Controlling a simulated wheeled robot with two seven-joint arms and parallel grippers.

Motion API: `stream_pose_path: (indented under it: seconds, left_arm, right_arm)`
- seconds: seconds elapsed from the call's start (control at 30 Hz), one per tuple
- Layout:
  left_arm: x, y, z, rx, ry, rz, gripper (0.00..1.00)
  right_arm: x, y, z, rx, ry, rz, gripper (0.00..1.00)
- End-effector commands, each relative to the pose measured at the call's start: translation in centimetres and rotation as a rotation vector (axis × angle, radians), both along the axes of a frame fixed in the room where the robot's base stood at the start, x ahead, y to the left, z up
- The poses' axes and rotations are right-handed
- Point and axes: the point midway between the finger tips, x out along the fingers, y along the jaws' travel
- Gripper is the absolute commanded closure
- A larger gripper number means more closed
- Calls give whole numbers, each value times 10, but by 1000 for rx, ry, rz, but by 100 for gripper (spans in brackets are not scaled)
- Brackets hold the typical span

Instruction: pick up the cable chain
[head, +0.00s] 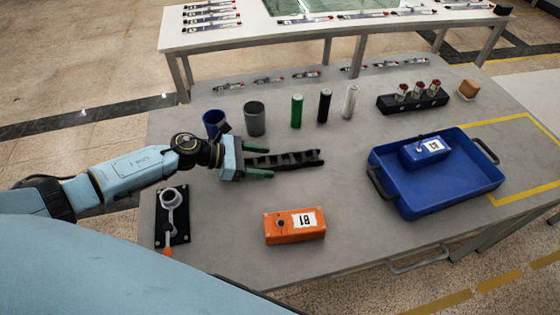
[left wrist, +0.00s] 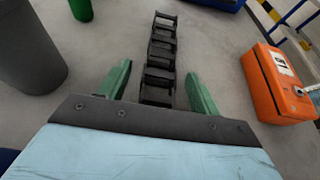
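The cable chain (head: 292,159) is a black, ladder-like strip lying on the grey table. My left gripper (head: 258,160) is at its left end, with green fingers spread apart on either side of the chain. In the left wrist view the chain (left wrist: 161,50) runs away from between the open left fingers (left wrist: 160,85), with a gap visible on both sides. The chain's near end is hidden by the gripper body. My right gripper is in neither view.
A grey cup (head: 255,119), a blue cup (head: 212,122) and green, black and white cylinders stand behind the chain. An orange box (head: 295,226) lies in front. A blue tray (head: 445,196) holding a blue box (head: 425,152) is at right. A black plate with a lever (head: 172,225) is near my left arm.

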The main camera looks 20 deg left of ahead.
Motion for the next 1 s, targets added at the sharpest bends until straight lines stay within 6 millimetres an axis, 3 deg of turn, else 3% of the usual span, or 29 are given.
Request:
stream_pose_path:
  seconds: [0.03, 0.4, 0.77, 1.0]
  left_arm:
    - [0, 0, 0, 0, 0, 0, 43]
    - [0, 0, 1, -1, -1, 0, 88]
    - [0, 1, 7, 0, -1, 0, 88]
    - [0, 1, 38, 2, -4, -2, 88]
  right_arm:
    - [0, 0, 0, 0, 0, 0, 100]
    - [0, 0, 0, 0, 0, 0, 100]
    - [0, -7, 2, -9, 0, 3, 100]
    - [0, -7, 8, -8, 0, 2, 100]
